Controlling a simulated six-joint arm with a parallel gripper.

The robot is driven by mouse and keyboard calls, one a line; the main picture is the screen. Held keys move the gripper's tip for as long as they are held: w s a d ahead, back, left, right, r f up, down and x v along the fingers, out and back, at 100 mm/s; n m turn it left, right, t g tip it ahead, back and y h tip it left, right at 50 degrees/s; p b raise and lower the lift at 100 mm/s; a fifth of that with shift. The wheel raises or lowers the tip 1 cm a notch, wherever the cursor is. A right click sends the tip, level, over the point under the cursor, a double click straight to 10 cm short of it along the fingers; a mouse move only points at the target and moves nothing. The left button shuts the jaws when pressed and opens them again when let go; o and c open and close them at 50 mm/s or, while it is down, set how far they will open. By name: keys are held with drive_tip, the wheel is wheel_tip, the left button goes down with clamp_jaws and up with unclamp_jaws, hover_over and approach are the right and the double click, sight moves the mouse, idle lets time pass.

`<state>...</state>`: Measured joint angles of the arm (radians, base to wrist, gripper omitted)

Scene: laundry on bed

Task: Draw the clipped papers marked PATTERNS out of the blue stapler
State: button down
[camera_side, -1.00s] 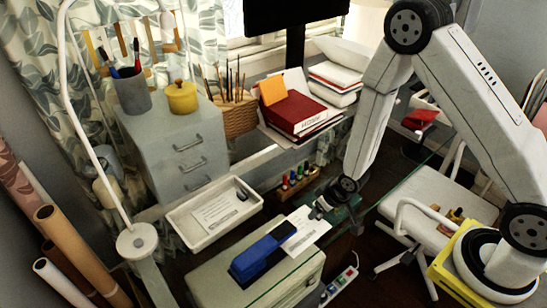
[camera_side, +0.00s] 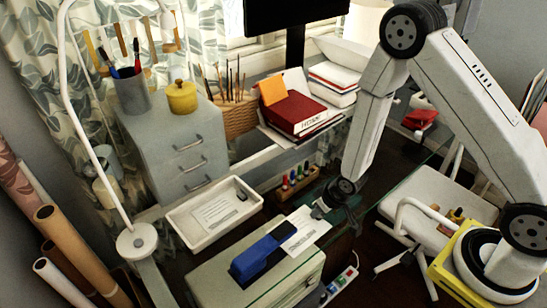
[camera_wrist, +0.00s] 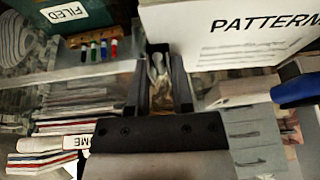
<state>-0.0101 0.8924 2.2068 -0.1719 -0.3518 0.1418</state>
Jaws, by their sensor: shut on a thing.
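The blue stapler (camera_side: 262,251) lies on a pale box-like surface in the side view. White clipped papers (camera_side: 305,236) stick out from its right end, close to level. In the wrist view the papers (camera_wrist: 232,48) show large PATTERNS lettering, cut off at the edge, and part of the stapler (camera_wrist: 297,88) shows at right. My gripper (camera_side: 320,210) is at the papers' outer edge and is shut on them. In the wrist view its fingers (camera_wrist: 160,75) have a pale, glinting piece between them. The papers' inner end is hidden at the stapler.
A white tray (camera_side: 180,222) holding a printed sheet is to the left. A rack of colored markers (camera_side: 297,181) stands behind my gripper. A green box labeled FILED (camera_wrist: 60,18) shows in the wrist view. A drawer unit (camera_side: 160,150) and lamp arm stand at left.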

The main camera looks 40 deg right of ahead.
drive_tip(key=shift+d, duration=0.2)
drive_tip(key=shift+w+d, duration=0.2)
drive_tip(key=shift+d, duration=3.3)
drive_tip(key=shift+r, duration=0.1)
wheel_tip(320, 180, up, 8)
